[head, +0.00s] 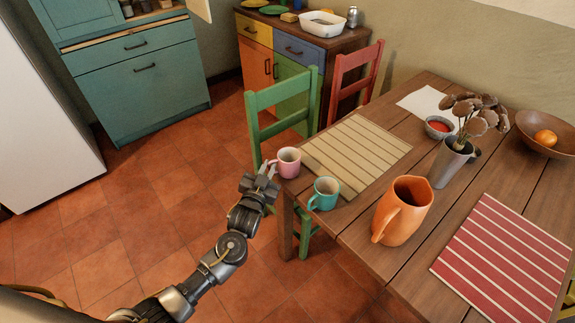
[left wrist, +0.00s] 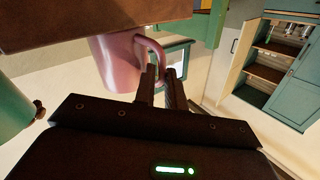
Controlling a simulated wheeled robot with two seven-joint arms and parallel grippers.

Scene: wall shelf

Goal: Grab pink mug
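The pink mug (head: 287,163) stands upright at the near left corner of the wooden table, its handle turned left toward my left gripper (head: 267,169). In the left wrist view the pink mug (left wrist: 118,62) appears upside down, with its handle at the fingertips. The fingers of my left gripper (left wrist: 163,72) are parted by a narrow gap, and the outer curve of the handle is at or between their tips. I cannot tell whether they touch it. My right gripper is in neither view.
A teal mug (head: 324,194) stands close to the right of the pink mug, and an orange pitcher (head: 402,210) stands beyond it. A slatted beige placemat (head: 357,152) lies behind the mugs. A green chair (head: 283,101) stands by the table's left edge. The floor to the left is open.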

